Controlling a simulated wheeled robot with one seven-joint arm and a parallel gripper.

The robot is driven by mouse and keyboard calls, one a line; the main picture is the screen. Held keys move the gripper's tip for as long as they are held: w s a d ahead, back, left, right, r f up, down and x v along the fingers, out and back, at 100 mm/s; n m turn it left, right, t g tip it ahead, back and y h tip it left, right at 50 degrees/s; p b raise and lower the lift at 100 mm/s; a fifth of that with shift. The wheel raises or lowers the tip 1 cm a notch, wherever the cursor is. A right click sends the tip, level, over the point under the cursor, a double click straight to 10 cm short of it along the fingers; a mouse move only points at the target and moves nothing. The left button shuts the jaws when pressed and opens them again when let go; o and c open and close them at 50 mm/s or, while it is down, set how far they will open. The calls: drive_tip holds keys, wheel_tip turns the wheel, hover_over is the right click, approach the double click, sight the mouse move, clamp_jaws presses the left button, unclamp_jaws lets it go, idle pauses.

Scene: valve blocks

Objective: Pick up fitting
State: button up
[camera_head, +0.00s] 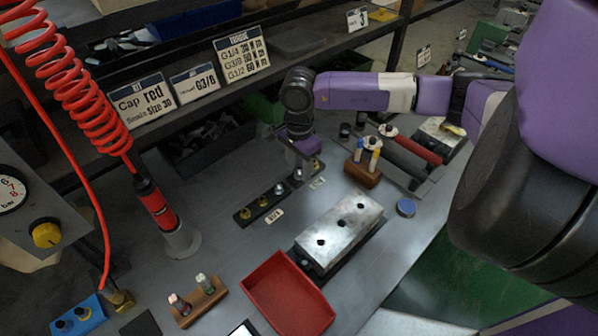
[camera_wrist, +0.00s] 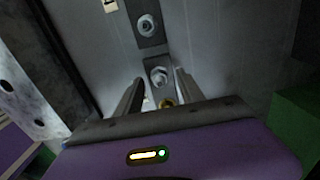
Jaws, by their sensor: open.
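Small fittings stand in dark racks on the grey bench. In the head view, the near rack (camera_head: 241,216) holds brass fittings (camera_head: 262,201) and a silver fitting (camera_head: 279,190). A second rack partly shows under my gripper (camera_head: 303,172), with a brass fitting (camera_head: 316,165) beside it. In the wrist view, my gripper (camera_wrist: 160,80) is open. A silver fitting (camera_wrist: 158,75) shows between its fingertips, and a brass one (camera_wrist: 166,103) lies closer to the palm, partly hidden. Another silver fitting (camera_wrist: 147,25) stands beyond. I cannot tell whether the fingers touch any fitting.
A steel block with holes (camera_head: 340,228) and a red tray (camera_head: 272,303) stand in front. A wooden holder (camera_head: 362,174) stands to the right of my gripper. Signs line the shelf edge behind.

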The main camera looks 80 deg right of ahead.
sight(299, 169)
drive_tip(key=shift+f, duration=0.35)
drive_tip(key=shift+c, duration=0.4)
clamp_jaws()
drive_tip(key=shift+r, duration=0.15)
wheel_tip(299, 169, up, 20)
drive_tip(key=b, duration=0.2)
